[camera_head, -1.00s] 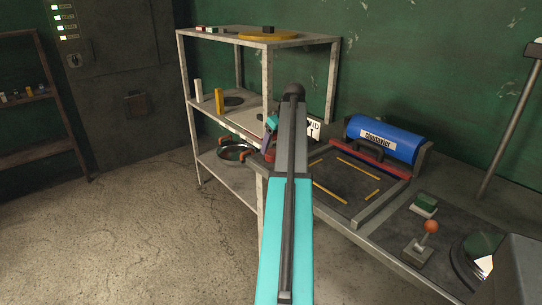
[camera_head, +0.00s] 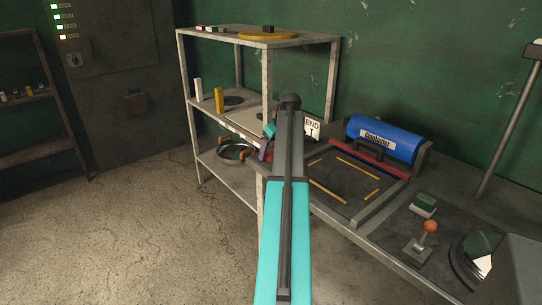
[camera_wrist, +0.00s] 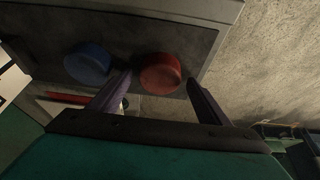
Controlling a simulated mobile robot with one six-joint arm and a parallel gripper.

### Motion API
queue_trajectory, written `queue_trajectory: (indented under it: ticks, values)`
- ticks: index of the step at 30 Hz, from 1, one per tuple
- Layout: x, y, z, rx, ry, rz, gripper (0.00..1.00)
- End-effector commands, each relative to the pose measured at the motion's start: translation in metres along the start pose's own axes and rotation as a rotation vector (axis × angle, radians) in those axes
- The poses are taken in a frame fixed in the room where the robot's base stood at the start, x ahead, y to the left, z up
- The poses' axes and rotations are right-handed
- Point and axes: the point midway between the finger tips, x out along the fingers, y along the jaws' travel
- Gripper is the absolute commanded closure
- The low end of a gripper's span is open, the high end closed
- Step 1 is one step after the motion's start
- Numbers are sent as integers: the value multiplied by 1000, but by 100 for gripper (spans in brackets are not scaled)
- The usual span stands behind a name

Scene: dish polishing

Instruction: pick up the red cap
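The red cap (camera_wrist: 160,73) is a short round disc on a dark surface in the wrist view, close to that surface's edge. My gripper (camera_wrist: 159,82) is open, with its two purple fingers apart and the red cap showing between their tips. I cannot tell whether the fingers touch it. In the head view my gripper (camera_head: 264,148) is small and partly hidden by my arm, at the near left end of the workbench. The red cap is mostly hidden there.
A blue cap (camera_wrist: 88,63) lies left of the red one. The metal shelf (camera_head: 262,90) stands close to the gripper in the head view.

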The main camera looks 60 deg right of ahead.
Motion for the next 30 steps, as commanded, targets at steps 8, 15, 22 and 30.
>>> queue_trajectory:
  ticks: [8, 15, 22, 30]
  values:
    - [0, 0, 0, 0, 0, 0, 72]
    - [0, 0, 0, 0, 0, 0, 72]
    - [-3, 0, -2, -1, 1, 0, 72]
    - [-20, 0, -9, -1, 1, 0, 72]
